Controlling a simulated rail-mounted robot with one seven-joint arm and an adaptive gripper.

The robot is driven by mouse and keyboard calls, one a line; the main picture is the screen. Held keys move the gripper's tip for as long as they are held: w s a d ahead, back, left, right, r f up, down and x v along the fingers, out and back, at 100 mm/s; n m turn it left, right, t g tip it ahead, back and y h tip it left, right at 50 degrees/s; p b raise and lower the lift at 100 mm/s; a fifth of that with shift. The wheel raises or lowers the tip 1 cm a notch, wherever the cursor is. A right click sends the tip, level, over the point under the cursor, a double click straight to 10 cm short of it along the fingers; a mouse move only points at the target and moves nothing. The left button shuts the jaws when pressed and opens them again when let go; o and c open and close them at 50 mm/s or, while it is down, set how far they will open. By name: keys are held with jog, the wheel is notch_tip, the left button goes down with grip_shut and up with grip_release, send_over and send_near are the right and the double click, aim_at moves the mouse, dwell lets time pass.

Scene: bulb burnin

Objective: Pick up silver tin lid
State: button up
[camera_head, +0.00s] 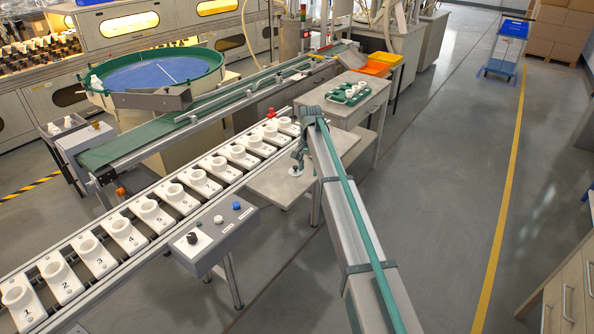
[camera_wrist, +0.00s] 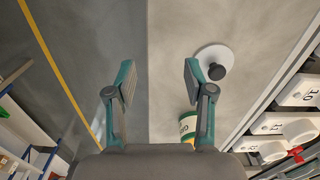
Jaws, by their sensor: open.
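The silver tin lid (camera_wrist: 214,53) is a pale round disc with a dark knob, lying flat on a light grey surface in the wrist view. It also shows in the head view (camera_head: 296,171), small, on the side table just beyond the end of my arm. My gripper (camera_wrist: 158,78) is open, with nothing between its fingers. The lid lies off to the right of the gap, and my right finger's tip overlaps its left edge in the picture. My gripper (camera_head: 304,152) appears above the table in the head view. I cannot tell the exact height.
A white and green tin (camera_wrist: 187,124) stands near my right finger, partly hidden. The conveyor with numbered white holders (camera_head: 123,233) runs along the left, with a control box (camera_head: 215,235) at its front. A cabinet (camera_head: 352,108) with a green tray stands behind.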

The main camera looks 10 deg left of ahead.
aim_at(295, 167)
jog(key=w+a+r+m, duration=0.1)
jog(key=w+a+r, duration=0.5)
jog(key=r, duration=0.1)
jog(key=f+p, duration=0.1)
jog(key=f, duration=0.4)
jog(key=f+p, duration=0.1)
jog(key=f, duration=0.5)
jog(key=shift+s+d+p, duration=0.2)
jog(key=shift+p, duration=0.2)
jog(key=shift+r, duration=0.1)
jog(key=c, duration=0.9)
